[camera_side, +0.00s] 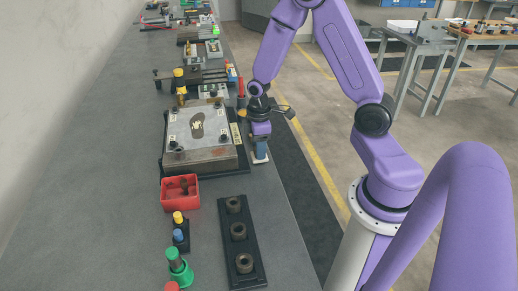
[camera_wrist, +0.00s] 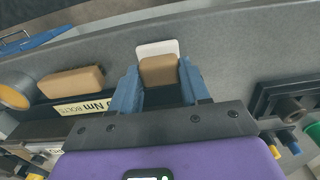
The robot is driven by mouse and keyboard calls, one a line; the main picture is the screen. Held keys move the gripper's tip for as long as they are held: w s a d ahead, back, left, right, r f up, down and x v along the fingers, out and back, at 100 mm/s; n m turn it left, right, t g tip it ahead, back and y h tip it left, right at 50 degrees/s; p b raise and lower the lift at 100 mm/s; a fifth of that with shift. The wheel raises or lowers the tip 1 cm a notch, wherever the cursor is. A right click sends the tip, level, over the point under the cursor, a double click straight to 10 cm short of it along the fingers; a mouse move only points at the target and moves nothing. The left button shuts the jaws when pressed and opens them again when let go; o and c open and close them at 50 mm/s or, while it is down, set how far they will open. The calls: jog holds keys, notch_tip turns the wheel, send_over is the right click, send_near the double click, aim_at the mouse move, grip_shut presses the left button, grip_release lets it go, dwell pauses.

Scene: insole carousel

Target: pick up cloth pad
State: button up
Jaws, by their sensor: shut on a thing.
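My gripper (camera_side: 261,150) points down at the right edge of the bench, beside the grey plate fixture. In the wrist view its two blue fingers (camera_wrist: 160,84) stand on either side of a tan, block-like pad, which I take to be the cloth pad (camera_wrist: 159,69). The gripper is shut on it. A flat white piece (camera_wrist: 157,47) shows behind and under the pad. White also shows below the fingers in the side view (camera_side: 261,159). Whether the pad touches the bench is not clear.
The fixture (camera_side: 200,157) with a dark insole shape stands left of my gripper. Another tan block (camera_wrist: 72,82) lies nearby in the wrist view. A red bin (camera_side: 180,193) and a black holder with dark rings (camera_side: 241,243) are nearer the camera. The bench's right edge is close.

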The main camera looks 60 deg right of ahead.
jog(key=shift+r, duration=0.4)
jog(key=s+a+r, duration=0.2)
jog(key=s+r, duration=0.9)
jog(key=s, duration=0.2)
jog(key=shift+s+a+r, duration=0.25)
jog(key=shift+s+a, duration=0.1)
